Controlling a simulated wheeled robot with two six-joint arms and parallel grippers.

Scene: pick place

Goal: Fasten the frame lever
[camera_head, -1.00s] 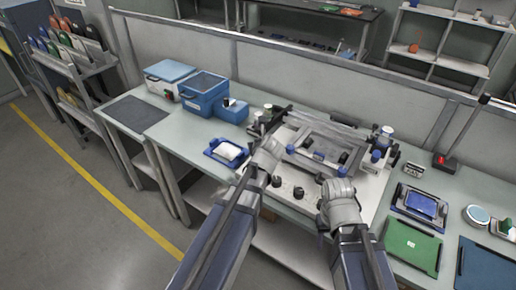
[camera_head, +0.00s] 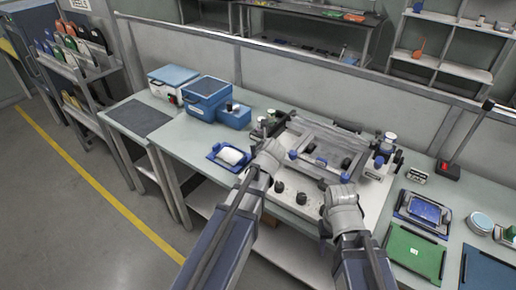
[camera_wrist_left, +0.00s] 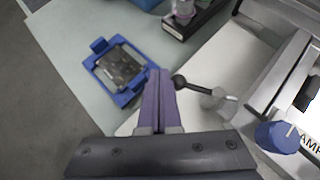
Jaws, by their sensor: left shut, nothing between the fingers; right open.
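The clamp fixture with its grey frame (camera_head: 325,142) stands on a white base on the bench. A lever with a black ball knob (camera_wrist_left: 180,82) and a silver hub shows at the fixture's left side in the left wrist view. My left gripper (camera_head: 272,149) is at the frame's left front corner. Its purple fingers (camera_wrist_left: 160,98) are shut and empty, right beside the ball; I cannot tell if they touch it. A blue knob (camera_wrist_left: 277,137) is to the right of the lever. My right gripper (camera_head: 340,187) is open and empty in front of the frame's right side.
A blue tray (camera_head: 214,156) with a pale item lies left of the fixture. Blue boxes (camera_head: 207,95) stand at the back left. Right of the fixture are a blue device (camera_head: 425,211), a green mat (camera_head: 414,252) and a red-button post (camera_head: 452,169). Small black knobs (camera_head: 301,198) stand up from the base's front.

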